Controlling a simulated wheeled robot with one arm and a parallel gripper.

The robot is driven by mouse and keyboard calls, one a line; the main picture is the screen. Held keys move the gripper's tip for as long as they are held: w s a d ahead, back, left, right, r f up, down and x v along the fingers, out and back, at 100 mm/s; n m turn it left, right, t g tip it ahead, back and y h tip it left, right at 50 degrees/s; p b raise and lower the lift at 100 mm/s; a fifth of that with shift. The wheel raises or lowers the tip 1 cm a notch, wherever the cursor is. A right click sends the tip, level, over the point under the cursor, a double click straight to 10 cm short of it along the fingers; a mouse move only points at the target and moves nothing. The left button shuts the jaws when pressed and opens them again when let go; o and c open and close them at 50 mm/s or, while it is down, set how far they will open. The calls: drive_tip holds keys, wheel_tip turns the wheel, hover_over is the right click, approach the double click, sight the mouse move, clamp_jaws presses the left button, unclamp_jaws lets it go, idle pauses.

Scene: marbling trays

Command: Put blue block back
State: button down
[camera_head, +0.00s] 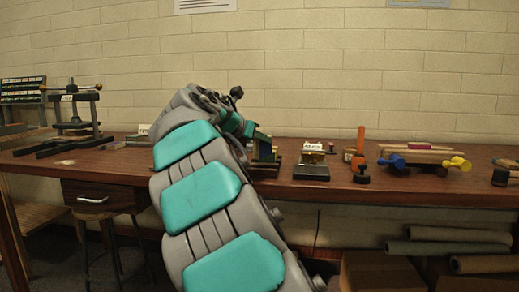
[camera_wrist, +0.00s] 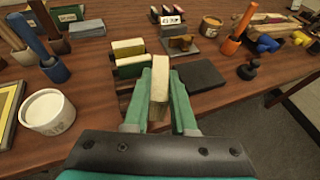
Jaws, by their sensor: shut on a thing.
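My gripper (camera_wrist: 161,66) is shut on a block (camera_wrist: 159,95) that stands upright between its green fingers. The block's cream wooden edge faces the wrist camera. In the head view, a small blue patch shows on this block (camera_head: 262,136) beside my gripper, so I take it as the blue block. A dark rack (camera_wrist: 124,88) is just beyond and left of the fingers in the wrist view. It holds cream-edged blocks (camera_wrist: 128,48) in a row. The held block is close to the rack's near end; whether it touches the rack is unclear. My arm hides part of this in the head view.
A dark flat slab (camera_wrist: 203,76) lies right of the fingers. A white tub (camera_wrist: 47,112) and a blue-handled tool (camera_wrist: 51,66) stand left. An orange-handled tool (camera_wrist: 238,28) and a dark stamp (camera_wrist: 249,68) stand right. Bare tabletop shows between the tub and rack.

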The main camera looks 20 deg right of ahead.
sight(260, 148)
drive_tip(key=shift+w+d+f, duration=0.3)
drive_tip(key=shift+w+f, duration=0.35)
drive_tip(key=shift+w, duration=0.15)
drive_tip(key=shift+w+d+f, duration=0.35)
drive_tip(key=shift+w+f, duration=0.3)
drive_tip(key=shift+w, duration=0.2)
drive_tip(key=shift+w+d+f, duration=0.3)
drive_tip(key=shift+w+f, duration=0.35)
drive_tip(key=shift+w, duration=0.15)
drive_tip(key=shift+f, duration=0.15)
drive_tip(key=c, duration=0.7)
unclamp_jaws()
drive_tip(key=shift+c, duration=0.2)
drive_tip(key=v, duration=1.2)
